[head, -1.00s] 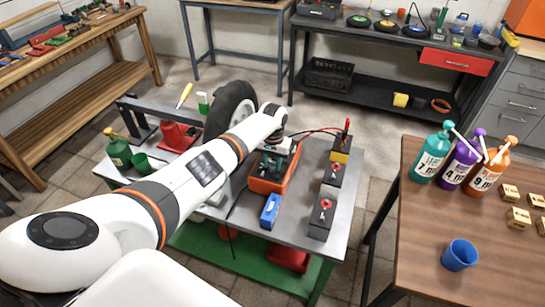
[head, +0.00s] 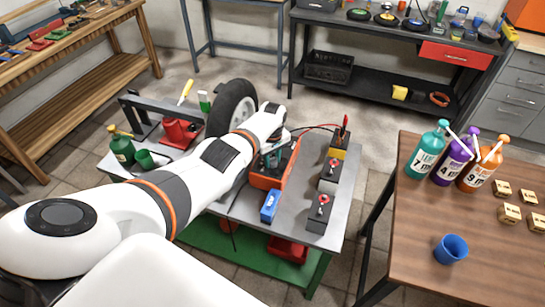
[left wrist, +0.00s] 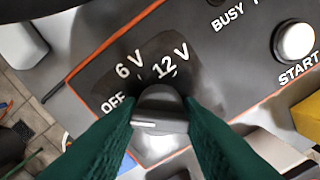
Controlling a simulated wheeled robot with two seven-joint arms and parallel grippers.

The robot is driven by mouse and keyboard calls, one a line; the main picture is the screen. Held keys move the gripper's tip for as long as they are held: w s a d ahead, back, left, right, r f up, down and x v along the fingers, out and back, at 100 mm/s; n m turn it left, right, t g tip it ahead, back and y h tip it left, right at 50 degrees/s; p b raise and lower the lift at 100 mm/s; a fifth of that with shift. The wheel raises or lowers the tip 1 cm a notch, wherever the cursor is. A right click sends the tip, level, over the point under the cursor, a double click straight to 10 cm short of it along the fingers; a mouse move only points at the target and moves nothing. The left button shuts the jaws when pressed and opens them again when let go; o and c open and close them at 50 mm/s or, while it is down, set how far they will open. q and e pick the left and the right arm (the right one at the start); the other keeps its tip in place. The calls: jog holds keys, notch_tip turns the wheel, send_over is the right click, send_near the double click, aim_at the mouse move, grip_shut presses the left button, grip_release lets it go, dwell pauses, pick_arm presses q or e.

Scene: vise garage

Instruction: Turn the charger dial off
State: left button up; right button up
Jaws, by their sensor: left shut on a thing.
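The charger (head: 268,181) is an orange-edged box with a dark face on the grey metal table, below the end of my left arm. In the left wrist view its dark panel (left wrist: 95,75) carries the labels OFF, 6 V and 12 V around a dark grey dial (left wrist: 160,100). A white line on the dial runs roughly level in the picture, just below the OFF label. My left gripper (left wrist: 160,118) has its two green fingers closed on the dial from both sides. In the head view this gripper (head: 272,157) is small and partly hidden by my wrist. My right gripper is not in view.
A round white START button (left wrist: 296,42) sits on the same panel. A blue object (head: 270,206) and dark boxes with red tops (head: 319,212) stand close to the charger. A tyre (head: 232,106) is behind my arm. A wooden table (head: 400,250) with bottles is at right.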

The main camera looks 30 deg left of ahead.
aim_at(272, 158)
pick_arm(q)
jog(key=shift+w+r+n, duration=0.1)
jog(key=shift+n, duration=1.1)
jog(key=shift+a, duration=0.1)
jog(key=o, duration=1)
jog(key=shift+c, duration=0.2)
jog(key=shift+r+p, duration=0.35)
jog(key=shift+p, duration=0.1)
notch_tip(272, 158, up, 4)
jog(key=shift+r+p, duration=0.25)
jog(key=shift+p, duration=1)
notch_tip(272, 158, up, 7)
